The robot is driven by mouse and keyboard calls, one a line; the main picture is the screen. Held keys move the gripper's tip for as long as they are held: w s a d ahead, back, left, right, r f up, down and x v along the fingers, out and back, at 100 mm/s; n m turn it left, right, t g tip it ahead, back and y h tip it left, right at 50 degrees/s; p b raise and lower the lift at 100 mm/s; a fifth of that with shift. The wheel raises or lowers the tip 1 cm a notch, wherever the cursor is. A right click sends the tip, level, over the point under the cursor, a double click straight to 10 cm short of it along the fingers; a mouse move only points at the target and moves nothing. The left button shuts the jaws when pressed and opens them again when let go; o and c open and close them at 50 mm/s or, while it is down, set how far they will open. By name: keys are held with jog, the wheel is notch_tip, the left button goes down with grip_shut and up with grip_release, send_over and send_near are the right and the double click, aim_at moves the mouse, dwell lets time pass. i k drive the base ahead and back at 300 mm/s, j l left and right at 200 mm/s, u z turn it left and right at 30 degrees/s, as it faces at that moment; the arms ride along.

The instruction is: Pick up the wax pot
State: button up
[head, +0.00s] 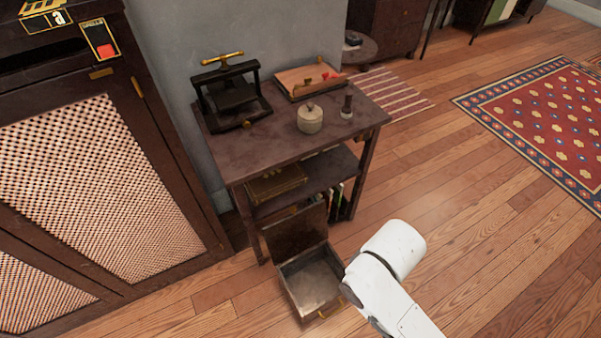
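The wax pot appears to be the small cream round pot (310,121) with a lid and a knob. My white arm comes in from the bottom edge, right of and below the table, well apart from the pot. My gripper's fingers do not show in this view.
A small dark stamp-like object (347,106) stands just right of the pot. A black press (230,92) and a wooden board with red and brass items (308,78) are behind. Floor right of the table is clear.

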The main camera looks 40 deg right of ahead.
aim_at(309, 126)
jog(key=u, duration=0.4)
jog(key=i+l+u, duration=0.1)
jog(key=l+u, duration=0.9)
jog(key=l, duration=0.15)
